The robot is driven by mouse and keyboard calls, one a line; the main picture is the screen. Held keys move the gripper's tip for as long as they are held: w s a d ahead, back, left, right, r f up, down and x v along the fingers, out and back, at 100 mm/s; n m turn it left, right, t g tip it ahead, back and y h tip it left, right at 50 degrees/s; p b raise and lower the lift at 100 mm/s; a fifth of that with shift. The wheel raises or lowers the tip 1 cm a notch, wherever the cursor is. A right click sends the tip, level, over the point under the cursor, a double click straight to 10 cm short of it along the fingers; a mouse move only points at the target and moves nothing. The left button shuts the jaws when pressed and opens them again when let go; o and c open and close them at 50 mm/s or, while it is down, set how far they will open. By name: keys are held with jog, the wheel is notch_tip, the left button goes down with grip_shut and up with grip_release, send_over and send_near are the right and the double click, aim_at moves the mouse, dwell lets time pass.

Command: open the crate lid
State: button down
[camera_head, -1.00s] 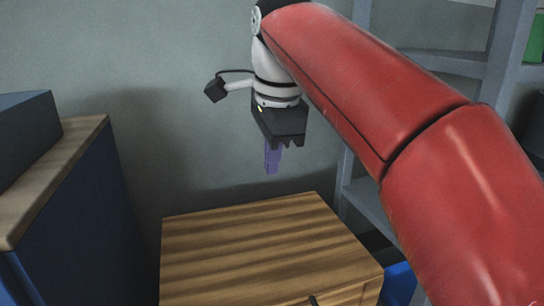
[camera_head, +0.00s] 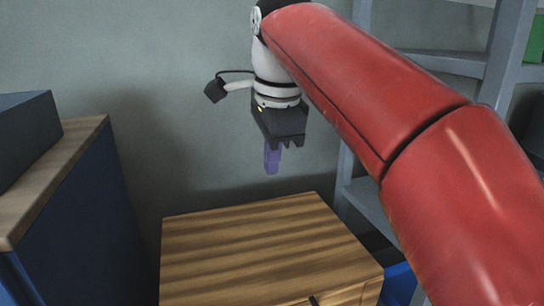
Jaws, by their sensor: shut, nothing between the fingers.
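The wooden crate (camera_head: 262,250) stands at the bottom middle of the head view, against the wall. Its striped wooden lid lies flat and closed on top. A small dark piece (camera_head: 314,301), perhaps a handle or latch, shows at the front edge, mostly cut off by the frame. My gripper (camera_head: 272,171) has purple fingers pointing down and hangs above the crate, near its back edge. The fingers are shut with nothing between them and look apart from the lid. The crate's front is mostly out of view.
A blue cabinet with a wooden top (camera_head: 85,150) stands at left, with a dark box (camera_head: 28,135) on it. Grey shelving (camera_head: 500,75) stands at right behind my red arm. A blue object (camera_head: 400,282) sits low beside the crate. The air above the lid is clear.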

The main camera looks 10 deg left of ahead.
dwell(0.3)
jog(key=c, duration=1.5)
grip_release()
jog(key=a+p+v, duration=0.1)
jog(key=p+v, duration=0.2)
jog(key=v, duration=0.4)
jog(key=shift+d+r, duration=0.4)
jog(key=shift+d, duration=0.15)
jog(key=shift+s, duration=0.1)
jog(key=shift+c, duration=0.2)
